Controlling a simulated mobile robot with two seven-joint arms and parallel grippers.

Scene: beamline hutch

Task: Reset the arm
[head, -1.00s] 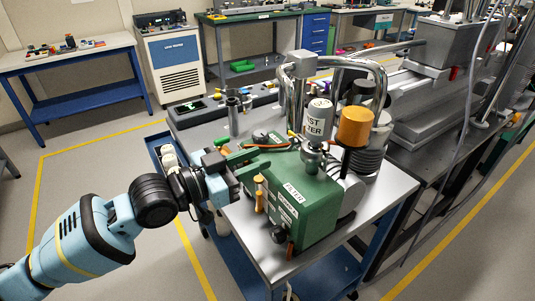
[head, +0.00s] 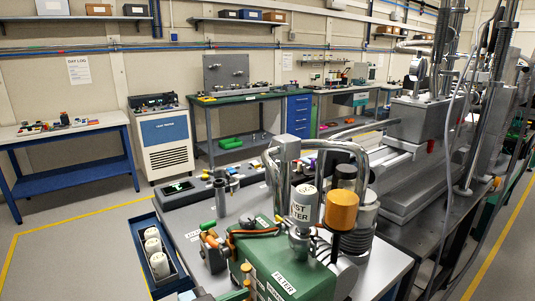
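Only a small part of my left gripper (head: 228,295) shows, at the bottom edge of the head view. A bit of light blue body and a green finger piece are there, in front of the green box. The rest is cut off by the frame, so its opening cannot be judged. My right gripper and arm are not in view. The green pump box (head: 268,274) labelled FILTER stands on the grey cart top (head: 175,222), with an orange cap (head: 341,209) and a white canister (head: 304,202) above it.
Bent steel pipes (head: 345,150) rise behind the canister. A blue tray (head: 148,234) with white cylinders hangs at the cart's left side. A dark metal beamline bench (head: 410,225) stands close on the right. The floor (head: 75,265) at left is clear.

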